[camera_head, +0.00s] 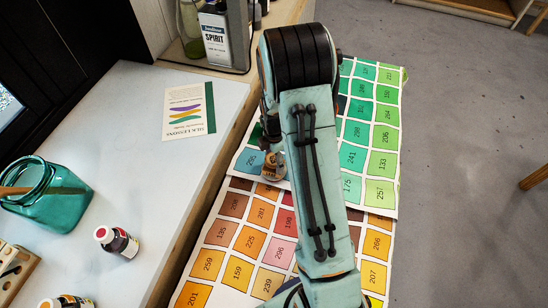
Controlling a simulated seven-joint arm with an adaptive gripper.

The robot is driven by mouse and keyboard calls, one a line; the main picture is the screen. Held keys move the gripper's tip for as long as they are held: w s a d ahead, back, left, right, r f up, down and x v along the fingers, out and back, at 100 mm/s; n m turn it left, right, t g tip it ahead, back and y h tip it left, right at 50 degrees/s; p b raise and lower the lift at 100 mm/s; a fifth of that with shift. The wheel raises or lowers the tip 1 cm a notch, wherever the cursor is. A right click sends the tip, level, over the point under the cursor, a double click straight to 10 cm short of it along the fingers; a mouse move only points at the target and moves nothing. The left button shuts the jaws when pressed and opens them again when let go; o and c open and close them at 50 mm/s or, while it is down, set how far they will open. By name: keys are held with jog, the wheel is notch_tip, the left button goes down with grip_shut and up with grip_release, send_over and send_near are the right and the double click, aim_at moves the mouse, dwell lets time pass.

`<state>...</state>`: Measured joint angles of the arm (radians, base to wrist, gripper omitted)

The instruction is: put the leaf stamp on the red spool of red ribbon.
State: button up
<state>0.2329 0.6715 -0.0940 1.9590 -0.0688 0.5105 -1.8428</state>
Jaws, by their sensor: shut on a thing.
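My arm comes up from the bottom of the head view and covers the middle of the picture. Only a small dark part of my gripper (270,138) shows at the left edge of the arm; the fingertips are mostly hidden. Just below it is a small tan and brown piece (272,166), seemingly the leaf stamp, held in my shut gripper above the colour chart. Its stamp face cannot be made out. I cannot make out the red spool of red ribbon; the arm may hide it.
Numbered colour charts (225,233) cover the surface under the arm. On the pale table at left are a teal glass jar (62,200), a small dark bottle (117,242), a wooden block with holes (14,272) and a printed card (190,110). A spirit can (215,38) stands behind.

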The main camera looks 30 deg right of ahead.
aim_at(274, 159)
jog(key=o, duration=1.2)
jog(key=shift+f, duration=0.1)
jog(key=shift+c, duration=0.2)
jog(key=shift+r, duration=0.5)
notch_tip(274, 159, up, 11)
jog(key=s+a+r+m, duration=0.3)
jog(key=s+a+m, duration=0.3)
jog(key=s, duration=0.5)
jog(key=s+a+r+m, duration=0.4)
jog(key=s+a+m, duration=0.2)
jog(key=s+m, duration=0.4)
jog(key=shift+s+m+y, duration=0.4)
jog(key=shift+s, duration=0.15)
jog(key=shift+a, duration=0.1)
